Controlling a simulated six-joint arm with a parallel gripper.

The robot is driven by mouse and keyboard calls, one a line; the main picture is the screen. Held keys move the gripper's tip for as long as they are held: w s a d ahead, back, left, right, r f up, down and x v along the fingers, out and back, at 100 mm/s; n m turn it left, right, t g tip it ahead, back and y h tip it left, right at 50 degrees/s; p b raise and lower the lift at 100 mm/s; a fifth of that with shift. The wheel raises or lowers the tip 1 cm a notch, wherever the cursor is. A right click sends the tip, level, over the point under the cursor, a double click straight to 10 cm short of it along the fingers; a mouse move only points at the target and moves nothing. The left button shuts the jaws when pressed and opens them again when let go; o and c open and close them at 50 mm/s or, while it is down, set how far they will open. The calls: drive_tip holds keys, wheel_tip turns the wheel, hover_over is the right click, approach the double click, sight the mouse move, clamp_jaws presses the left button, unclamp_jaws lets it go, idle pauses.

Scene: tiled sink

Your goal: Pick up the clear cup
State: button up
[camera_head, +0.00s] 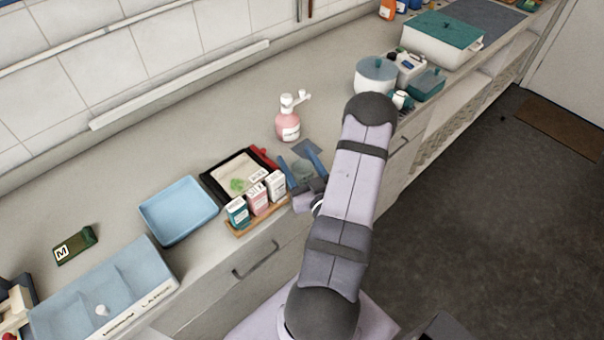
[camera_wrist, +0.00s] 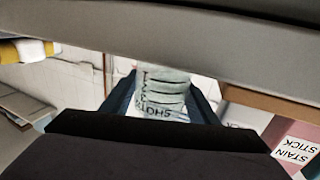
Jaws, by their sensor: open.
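The clear cup (camera_head: 302,170) stands on the counter near its front edge, just right of the row of small boxes. It is see-through and partly hidden by my gripper. My gripper (camera_head: 301,164) is open, with one blue finger on each side of the cup. In the wrist view the cup (camera_wrist: 162,92) shows between the two fingers, with dark lettering and lines on its wall. I cannot tell whether either finger touches it.
Small boxes (camera_head: 257,200) stand on a wooden tray close left of my gripper, before a black-rimmed tray (camera_head: 211,184). A pink pump bottle (camera_head: 288,125) stands behind. A blue tray (camera_head: 178,210) is further left. The counter to the right is clear up to a white pot (camera_head: 374,78).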

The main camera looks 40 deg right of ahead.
drive_tip(key=shift+w+d, duration=0.15)
drive_tip(key=shift+w, duration=0.25)
drive_tip(key=c, duration=0.8)
drive_tip(key=shift+r, duration=0.1)
drive_tip(key=shift+r+p, duration=0.3)
drive_tip(key=shift+r, duration=4.65)
